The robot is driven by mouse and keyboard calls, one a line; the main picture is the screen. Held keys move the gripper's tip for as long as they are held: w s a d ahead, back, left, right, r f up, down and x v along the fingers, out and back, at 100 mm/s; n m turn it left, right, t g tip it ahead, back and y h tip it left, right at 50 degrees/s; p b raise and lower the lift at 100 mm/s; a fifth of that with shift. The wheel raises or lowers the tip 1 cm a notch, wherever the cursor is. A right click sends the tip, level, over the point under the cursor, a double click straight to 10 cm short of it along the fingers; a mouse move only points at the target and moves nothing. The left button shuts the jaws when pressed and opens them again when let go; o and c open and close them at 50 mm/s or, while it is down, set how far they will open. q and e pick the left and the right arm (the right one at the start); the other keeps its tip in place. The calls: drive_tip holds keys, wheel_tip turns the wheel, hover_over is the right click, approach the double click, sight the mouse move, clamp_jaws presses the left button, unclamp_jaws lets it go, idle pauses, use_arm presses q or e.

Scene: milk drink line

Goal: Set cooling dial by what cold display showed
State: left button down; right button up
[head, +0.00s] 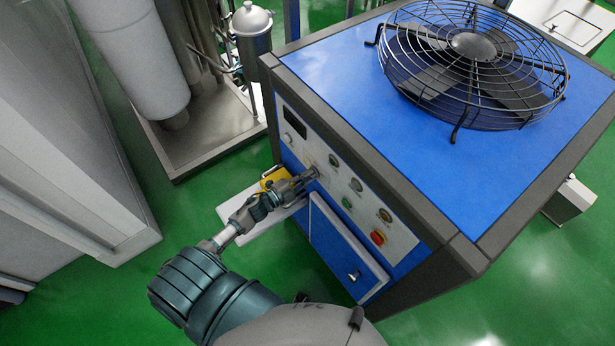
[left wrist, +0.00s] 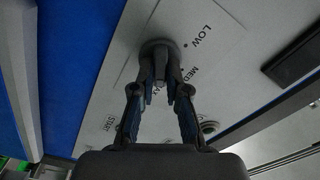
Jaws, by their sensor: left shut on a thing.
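The cooling dial (left wrist: 158,48) is a round dark knob on the white control panel (left wrist: 113,65) of a blue machine. Beside it the panel reads LOW, with a dot, and a word starting MED, partly hidden by a finger. My left gripper (left wrist: 160,82) is shut on the dial's grip; in the head view the gripper (head: 309,176) reaches the panel. The dark display (head: 295,122) sits upper left on the panel, with no readable text. My right gripper is not in view.
Several round buttons (head: 356,185) and a red emergency knob (head: 378,238) lie right of the dial. A blue door (head: 340,245) is below the panel. A large caged fan (head: 472,45) tops the machine. A yellow object (head: 272,177) is behind my arm. Green floor lies around.

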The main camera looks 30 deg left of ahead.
use_arm(q)
drive_tip(key=shift+s+f, duration=0.15)
drive_tip(key=shift+f, duration=0.3)
drive_tip(key=c, duration=1.2)
unclamp_jaws()
drive_tip(key=shift+r, duration=0.15)
drive_tip(key=shift+a, duration=0.1)
drive_tip(key=shift+r, duration=0.1)
drive_tip(key=v, duration=1.2)
drive_tip(key=shift+a, duration=0.1)
drive_tip(key=shift+f, duration=0.25)
